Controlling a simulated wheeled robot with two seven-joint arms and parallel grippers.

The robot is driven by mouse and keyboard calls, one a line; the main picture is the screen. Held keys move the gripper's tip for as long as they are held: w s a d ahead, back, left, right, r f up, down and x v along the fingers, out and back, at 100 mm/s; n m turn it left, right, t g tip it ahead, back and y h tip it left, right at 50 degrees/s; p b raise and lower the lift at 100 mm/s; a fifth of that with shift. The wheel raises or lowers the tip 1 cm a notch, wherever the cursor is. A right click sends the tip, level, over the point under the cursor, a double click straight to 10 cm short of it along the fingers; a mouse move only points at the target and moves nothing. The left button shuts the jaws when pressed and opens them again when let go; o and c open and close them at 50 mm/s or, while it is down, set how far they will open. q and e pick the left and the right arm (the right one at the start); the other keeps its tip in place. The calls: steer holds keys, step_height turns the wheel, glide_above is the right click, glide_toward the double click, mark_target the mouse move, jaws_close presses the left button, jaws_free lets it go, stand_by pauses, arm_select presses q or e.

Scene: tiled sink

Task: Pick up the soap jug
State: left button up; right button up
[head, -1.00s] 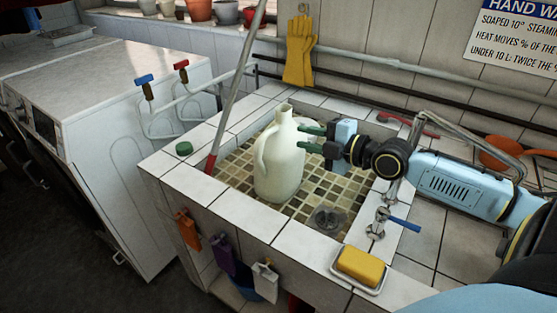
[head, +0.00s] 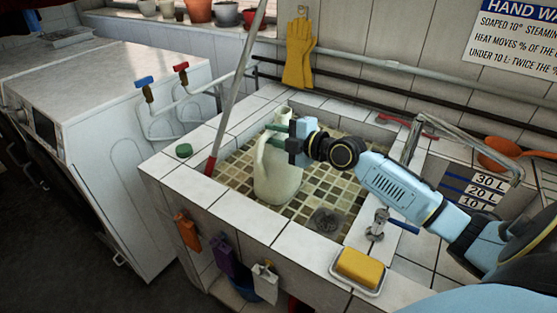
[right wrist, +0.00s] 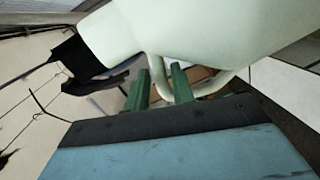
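The soap jug (head: 277,178) is a pale green-white jug with an open neck, standing upright in the tiled sink (head: 243,172). My right gripper (head: 272,134), with green fingers, reaches across the jug's upper part from the right and hides part of its neck and shoulder. In the right wrist view, the jug's body (right wrist: 200,25) fills the top. Its curved handle (right wrist: 158,76) passes between the two green fingertips (right wrist: 158,85), which stand apart; a firm grip on it is not visible. My left gripper is not in view.
A red-and-grey pole (head: 232,95) leans at the sink's left edge, near a green cap (head: 184,150). A tap with a blue lever (head: 378,224) and yellow soap (head: 360,267) are at the right front. The sink floor right of the jug is clear.

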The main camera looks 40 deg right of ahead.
steer(key=shift+x, duration=0.85)
jaws_close()
stand_by(0.8)
steer(key=shift+d+r, duration=0.1)
steer(key=shift+r, duration=0.1)
